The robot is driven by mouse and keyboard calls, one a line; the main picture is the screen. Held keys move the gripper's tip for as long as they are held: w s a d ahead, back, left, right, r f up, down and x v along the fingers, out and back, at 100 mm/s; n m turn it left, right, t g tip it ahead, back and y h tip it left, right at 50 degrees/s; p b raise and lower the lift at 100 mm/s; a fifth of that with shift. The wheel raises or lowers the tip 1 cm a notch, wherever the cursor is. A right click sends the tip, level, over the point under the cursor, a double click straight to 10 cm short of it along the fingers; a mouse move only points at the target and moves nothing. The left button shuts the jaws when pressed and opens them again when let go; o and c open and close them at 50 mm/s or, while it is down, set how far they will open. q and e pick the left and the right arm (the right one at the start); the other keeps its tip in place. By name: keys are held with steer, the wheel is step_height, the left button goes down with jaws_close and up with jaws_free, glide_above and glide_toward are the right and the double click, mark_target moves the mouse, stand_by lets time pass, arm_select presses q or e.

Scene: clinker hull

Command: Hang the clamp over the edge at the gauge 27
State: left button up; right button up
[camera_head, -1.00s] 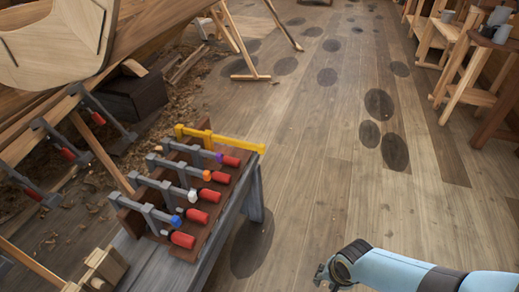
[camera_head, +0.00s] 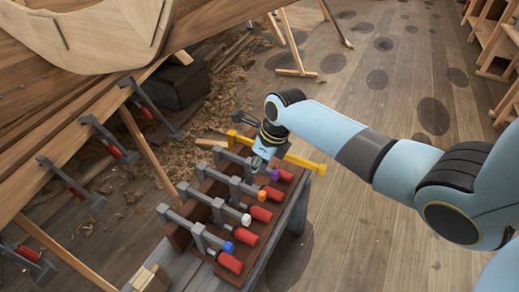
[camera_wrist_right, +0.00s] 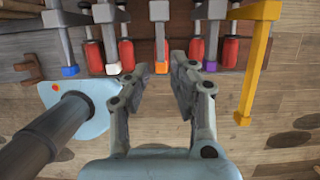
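Several grey bar clamps with red handles sit in a row on the wooden rack (camera_head: 180,236); their coloured collars include a blue one (camera_head: 228,246), a white one (camera_head: 246,218), an orange one (camera_head: 262,195) and a purple one (camera_head: 275,174). My right gripper (camera_head: 262,162) is over the rack's far part, near the purple and orange collars. In the right wrist view, my right gripper (camera_wrist_right: 152,85) is open and empty, with the orange-collared clamp (camera_wrist_right: 161,45) ahead between its fingers. I see no readable gauge number. My left gripper is not in view.
A yellow bar clamp (camera_head: 305,162) lies at the rack's far end. The wooden hull (camera_head: 65,135) fills the left, with several clamps (camera_head: 108,138) hanging along its edge. Wooden props (camera_head: 150,160) stand below.

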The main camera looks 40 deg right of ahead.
steer(key=b, duration=0.5)
glide_above(250, 188)
steer(key=s, duration=0.1)
steer(key=f, duration=0.4)
steer(key=shift+s+d+f, duration=0.2)
steer(key=shift+d, duration=0.1)
steer(key=shift+w+a+f+b, duration=0.1)
steer(key=shift+f+b, duration=0.3)
steer(key=shift+b, duration=0.15)
steer(key=shift+b+x, duration=1.35)
steer(key=shift+x, duration=1.45)
steer(key=shift+w+f, duration=0.1)
steer(key=shift+w, duration=0.05)
steer(key=shift+w, duration=0.15)
steer(key=shift+c, duration=0.4)
steer(key=shift+s+p, duration=0.55)
steer(key=shift+p, duration=0.15)
